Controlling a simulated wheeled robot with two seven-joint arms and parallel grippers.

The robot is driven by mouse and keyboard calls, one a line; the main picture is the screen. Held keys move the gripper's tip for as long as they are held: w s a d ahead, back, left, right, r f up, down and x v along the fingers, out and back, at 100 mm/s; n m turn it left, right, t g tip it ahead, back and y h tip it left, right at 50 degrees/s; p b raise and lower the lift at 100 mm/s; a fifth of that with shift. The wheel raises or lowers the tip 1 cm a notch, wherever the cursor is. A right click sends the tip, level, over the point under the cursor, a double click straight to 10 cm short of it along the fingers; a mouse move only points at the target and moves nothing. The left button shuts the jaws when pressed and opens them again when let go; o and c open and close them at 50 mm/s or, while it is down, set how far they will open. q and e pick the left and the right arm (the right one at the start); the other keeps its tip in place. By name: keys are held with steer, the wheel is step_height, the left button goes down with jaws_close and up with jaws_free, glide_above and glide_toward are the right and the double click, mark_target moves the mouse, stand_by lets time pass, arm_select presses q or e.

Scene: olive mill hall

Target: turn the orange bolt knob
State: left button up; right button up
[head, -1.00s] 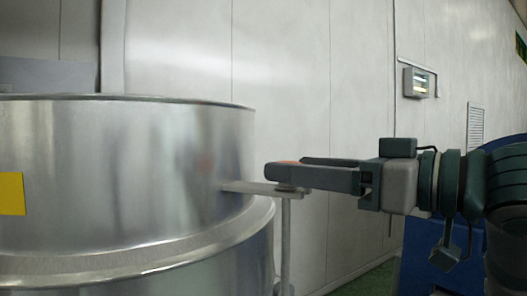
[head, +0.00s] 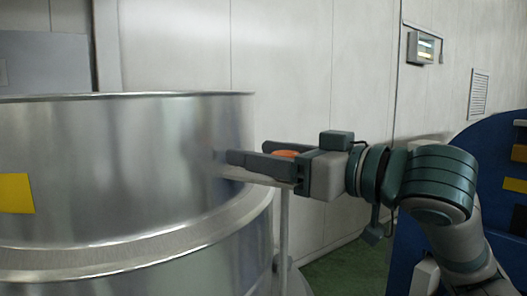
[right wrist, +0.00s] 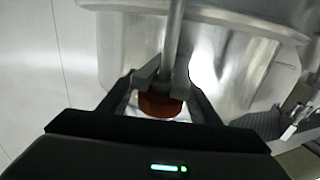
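In the right wrist view the knob (right wrist: 160,104) sits between the fingers near the palm, with a small gap visible on both sides. The fingertips reach past it toward the drum. The near finger hides part of the knob and bracket in the head view. My left gripper is not in view.
The steel drum (head: 120,165) with a yellow label (head: 15,193) fills the left. A thin post (head: 284,240) stands under the bracket. A pale wall (head: 290,70) with a small box (head: 420,47) is behind. A blue machine (head: 405,255) stands at the right.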

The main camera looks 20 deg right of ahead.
steer(key=c, duration=1)
